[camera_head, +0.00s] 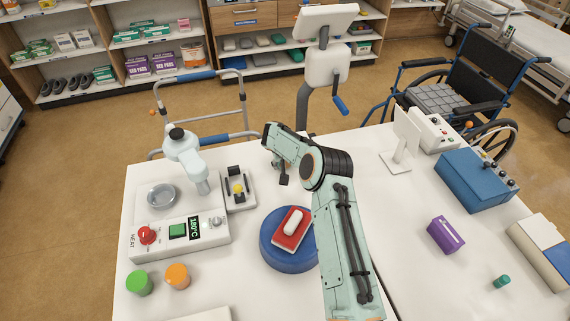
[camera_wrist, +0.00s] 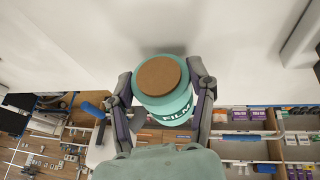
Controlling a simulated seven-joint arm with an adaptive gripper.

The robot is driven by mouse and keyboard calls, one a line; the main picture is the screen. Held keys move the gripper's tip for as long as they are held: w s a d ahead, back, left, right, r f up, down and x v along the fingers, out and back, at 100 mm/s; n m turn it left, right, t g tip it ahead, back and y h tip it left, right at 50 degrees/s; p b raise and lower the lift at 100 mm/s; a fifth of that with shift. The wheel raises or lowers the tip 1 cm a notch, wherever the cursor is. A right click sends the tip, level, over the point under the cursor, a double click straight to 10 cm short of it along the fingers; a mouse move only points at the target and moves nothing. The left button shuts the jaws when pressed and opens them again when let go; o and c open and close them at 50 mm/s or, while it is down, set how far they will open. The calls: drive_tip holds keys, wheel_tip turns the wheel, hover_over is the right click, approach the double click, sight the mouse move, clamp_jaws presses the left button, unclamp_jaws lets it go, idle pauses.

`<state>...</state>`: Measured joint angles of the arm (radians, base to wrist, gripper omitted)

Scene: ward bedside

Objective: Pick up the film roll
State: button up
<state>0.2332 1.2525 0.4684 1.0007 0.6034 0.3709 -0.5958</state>
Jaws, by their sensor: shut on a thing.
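The film roll (camera_wrist: 163,92) is a teal cylinder with a brown round end and the word FILM on its side. In the wrist view it sits between the two fingers of my gripper (camera_wrist: 164,95), which are shut on it from both sides. In the head view my gripper (camera_head: 282,174) is over the back of the white table, behind the blue round stand. The roll is not clearly visible there, and I cannot tell whether it touches the table.
A blue round stand (camera_head: 275,260) carries a red block (camera_head: 292,230) with a white piece on top. A heating device (camera_head: 180,235) and a small yellow-knobbed unit (camera_head: 238,189) stand left. A white display (camera_head: 403,140), blue box (camera_head: 475,180) and purple box (camera_head: 445,235) are right.

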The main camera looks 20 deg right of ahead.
drive_tip(key=s+a+r, duration=0.2)
drive_tip(key=s+r, duration=1)
drive_tip(key=s, duration=0.2)
wheel_tip(320, 180, up, 14)
drive_tip(key=a+f, duration=0.1)
drive_tip(key=a, duration=0.1)
drive_tip(key=s+a+r, duration=0.1)
drive_tip(key=s+a, duration=0.1)
drive_tip(key=s, duration=0.3)
drive_tip(key=s+a+r, duration=0.2)
drive_tip(key=s, duration=0.4)
drive_tip(key=w+d+f, duration=0.2)
drive_tip(key=w, duration=0.3)
drive_tip(key=w+d+f, duration=0.2)
drive_tip(key=w+f, duration=0.1)
drive_tip(key=w, duration=0.3)
wheel_tip(320, 180, down, 12)
drive_tip(key=d, duration=0.2)
drive_tip(key=shift+r, duration=0.25)
